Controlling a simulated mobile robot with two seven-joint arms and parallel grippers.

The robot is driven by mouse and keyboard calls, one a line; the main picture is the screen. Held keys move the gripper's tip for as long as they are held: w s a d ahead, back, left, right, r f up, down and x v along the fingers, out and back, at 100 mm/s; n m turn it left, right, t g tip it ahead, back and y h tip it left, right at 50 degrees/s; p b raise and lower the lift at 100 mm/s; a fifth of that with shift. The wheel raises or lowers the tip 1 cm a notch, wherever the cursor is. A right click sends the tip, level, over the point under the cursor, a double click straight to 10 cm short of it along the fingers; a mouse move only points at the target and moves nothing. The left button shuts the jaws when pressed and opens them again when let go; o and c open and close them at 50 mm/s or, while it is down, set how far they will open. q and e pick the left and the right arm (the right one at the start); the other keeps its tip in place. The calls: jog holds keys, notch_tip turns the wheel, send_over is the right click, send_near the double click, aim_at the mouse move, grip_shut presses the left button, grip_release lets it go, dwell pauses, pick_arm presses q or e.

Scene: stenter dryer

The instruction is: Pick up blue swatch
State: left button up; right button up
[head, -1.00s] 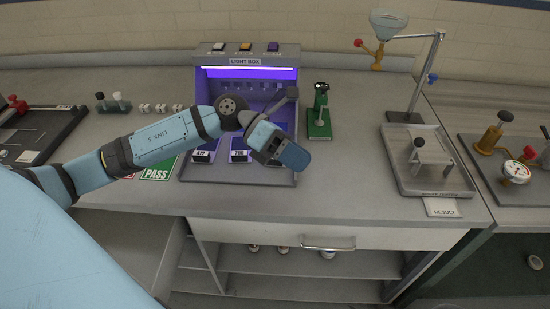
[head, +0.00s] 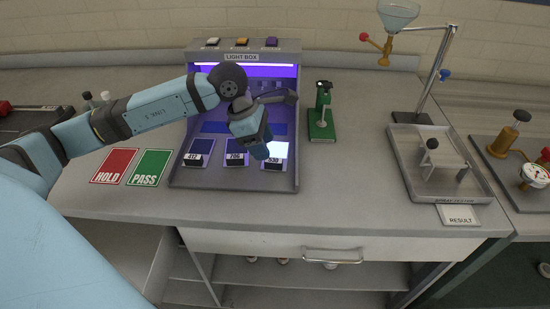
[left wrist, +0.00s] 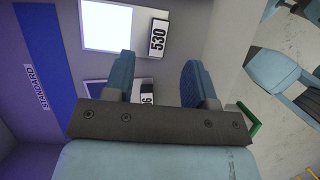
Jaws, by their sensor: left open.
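Three swatch cards lie on the floor of the light box (head: 180,180). The left swatch (head: 201,145) and the middle swatch (head: 237,146) look dark blue. The right swatch (head: 280,150) looks bright white; it also shows in the left wrist view (left wrist: 106,25) beside its 530 label (left wrist: 158,38). My left gripper (head: 262,152) points down above the box floor, between the middle and right swatches in the head view. In the left wrist view its fingers (left wrist: 158,72) are apart with nothing held, partly covering the middle card. My right gripper is not in view.
A blue strip marked STANDARD (left wrist: 42,65) lies behind the swatches. Red HOLD (head: 114,166) and green PASS (head: 149,168) cards lie left of the box. A green-based device (head: 322,130) stands to its right, then a metal tray (head: 405,180). The counter front is clear.

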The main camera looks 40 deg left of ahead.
aim_at(273, 160)
pick_arm(q)
jog(key=x, duration=0.5)
jog(key=shift+w+f, duration=0.15)
grip_shut()
